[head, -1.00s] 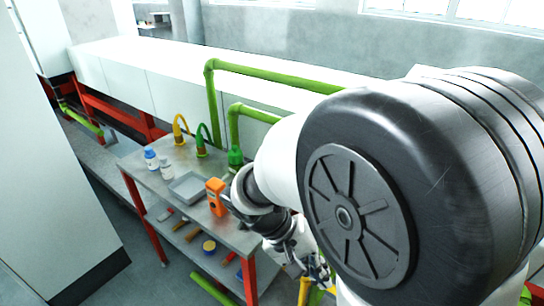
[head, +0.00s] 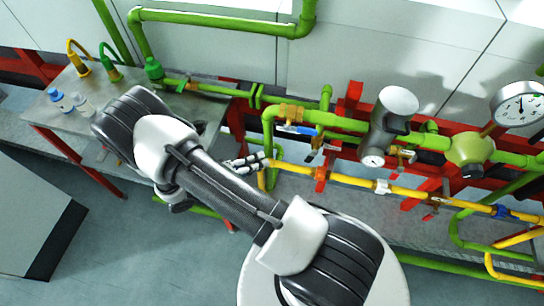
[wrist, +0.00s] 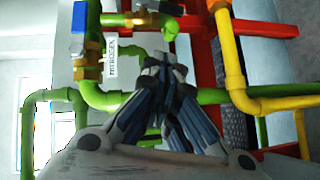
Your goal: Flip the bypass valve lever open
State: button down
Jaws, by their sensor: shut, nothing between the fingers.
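My gripper (head: 250,162) is shut and empty, left of the piping in the head view. Its closed fingers also show in the wrist view (wrist: 157,72), in front of green and yellow pipes. A brass valve (head: 290,113) sits on the green pipe, with a blue lever (head: 298,130) below it, right of and above my gripper. In the wrist view a blue lever (wrist: 78,18) stands upright beside a brass valve (wrist: 90,52) at the upper left, apart from the fingers. A second brass valve (wrist: 150,17) is at the top. I cannot tell which lever is the bypass one.
A yellow pipe (head: 345,180) runs low, carrying several valves. A pressure gauge (head: 518,108) is at the far right. A metal table (head: 90,108) with bottles stands at the left. A red frame (wrist: 252,28) lies behind the pipes. Open floor (head: 130,245) is at the lower left.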

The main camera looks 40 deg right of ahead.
aim_at(311, 157)
jog(key=s+d+f+b, duration=0.1)
jog(key=d, duration=0.4)
jog(key=s+d+f+b, duration=0.1)
jog(key=s+d, duration=0.1)
jog(key=d, duration=0.4)
jog(key=shift+s+f, duration=0.25)
jog(key=shift+s, duration=0.05)
jog(key=shift+d, duration=0.1)
jog(key=b, duration=0.1)
jog(key=s+d+f+n+h+b, duration=0.1)
jog(key=b, duration=0.1)
jog(key=shift+s+f, duration=0.2)
jog(key=shift+f, duration=0.05)
jog(key=shift+w, duration=0.1)
